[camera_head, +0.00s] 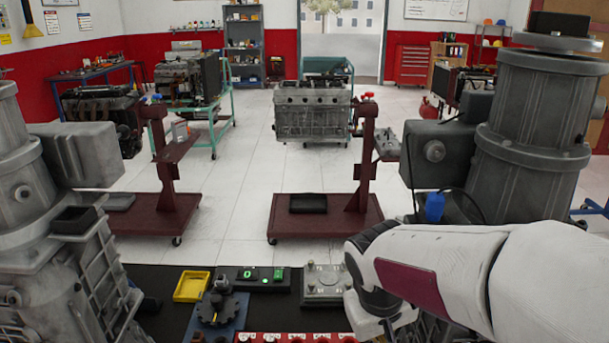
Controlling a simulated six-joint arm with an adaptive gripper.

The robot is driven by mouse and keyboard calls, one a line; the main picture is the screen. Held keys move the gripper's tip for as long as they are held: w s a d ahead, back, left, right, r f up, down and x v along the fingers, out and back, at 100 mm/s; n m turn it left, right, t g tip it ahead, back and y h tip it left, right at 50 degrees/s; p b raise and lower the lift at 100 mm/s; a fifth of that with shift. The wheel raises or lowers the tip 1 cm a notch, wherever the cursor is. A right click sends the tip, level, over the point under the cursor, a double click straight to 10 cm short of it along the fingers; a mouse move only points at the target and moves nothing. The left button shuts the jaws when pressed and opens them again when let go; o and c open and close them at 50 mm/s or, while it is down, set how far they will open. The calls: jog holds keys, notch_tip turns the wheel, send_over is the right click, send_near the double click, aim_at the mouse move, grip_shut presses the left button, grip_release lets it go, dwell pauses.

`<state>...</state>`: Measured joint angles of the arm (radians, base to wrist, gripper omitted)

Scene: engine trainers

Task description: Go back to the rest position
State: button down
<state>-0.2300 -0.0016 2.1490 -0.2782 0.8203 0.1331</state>
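My white arm (450,268) with a dark red panel reaches in from the right edge. It bends down at its left end, near the front of the dark bench (225,278). My gripper is not visible; the arm's far end runs out at the bottom of the picture. I cannot see whether it holds anything.
On the bench are a yellow tray (191,286), a black box with green-lit buttons (262,279), a grey metal plate (325,284), a dark fixture (218,308) and a red strip (295,338). Large grey machine housings stand left (40,220) and right (525,130). Engine stands are behind.

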jog(key=s+d+r+m+t+y, duration=0.1)
jog(key=s+d+r, duration=0.1)
jog(key=s, duration=0.6)
jog(key=s+d+r+m+t, duration=0.1)
jog(key=s+r+m+t, duration=0.1)
jog(key=s+r, duration=0.3)
jog(key=s, duration=0.4)
jog(key=shift+d+y, duration=0.35)
jog(key=shift+y, duration=0.05)
dwell(0.7)
